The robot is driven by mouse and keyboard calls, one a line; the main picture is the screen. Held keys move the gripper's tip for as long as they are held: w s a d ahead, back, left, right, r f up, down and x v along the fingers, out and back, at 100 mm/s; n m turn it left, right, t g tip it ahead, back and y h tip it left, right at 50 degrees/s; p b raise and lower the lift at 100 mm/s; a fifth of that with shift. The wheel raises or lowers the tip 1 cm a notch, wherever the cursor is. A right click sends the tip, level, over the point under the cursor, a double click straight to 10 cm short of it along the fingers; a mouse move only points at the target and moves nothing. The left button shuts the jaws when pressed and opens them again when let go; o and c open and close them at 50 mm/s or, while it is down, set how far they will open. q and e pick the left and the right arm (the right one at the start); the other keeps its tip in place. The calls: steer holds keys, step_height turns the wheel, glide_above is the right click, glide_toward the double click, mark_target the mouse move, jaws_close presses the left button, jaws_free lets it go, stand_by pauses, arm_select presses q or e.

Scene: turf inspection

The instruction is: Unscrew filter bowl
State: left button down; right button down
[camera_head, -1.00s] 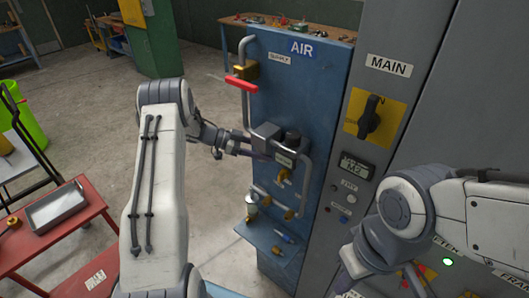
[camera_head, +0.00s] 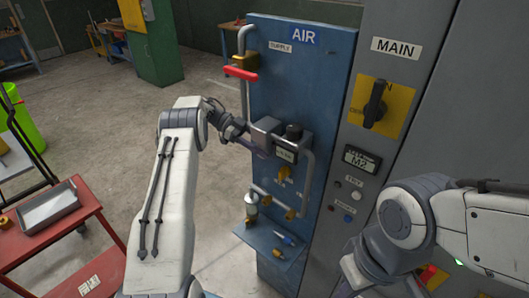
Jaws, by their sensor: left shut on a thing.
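The blue air panel (camera_head: 280,92) stands upright in the middle of the head view. A grey filter and regulator unit (camera_head: 265,131) with a black knob (camera_head: 293,131) and a small display is mounted on it. My left gripper (camera_head: 259,151) reaches in from the left, just under the filter's grey head. It is shut on the filter bowl, which its fingers mostly hide. Whether the bowl's thread is loose cannot be seen. My right arm stands at the lower right, in front of the grey cabinet; its fingertips do not show.
A red lever (camera_head: 241,74) sits on the supply pipe above the filter. Pipes and brass fittings run below, over a small blue shelf (camera_head: 262,240). The MAIN switch (camera_head: 375,104) is on the grey cabinet at right. A red cart (camera_head: 60,236) stands at left.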

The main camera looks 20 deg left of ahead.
arm_select(q)
steer(key=shift+c, duration=0.8)
jaws_free()
steer(key=shift+d, duration=0.1)
steer(key=shift+c, duration=0.8)
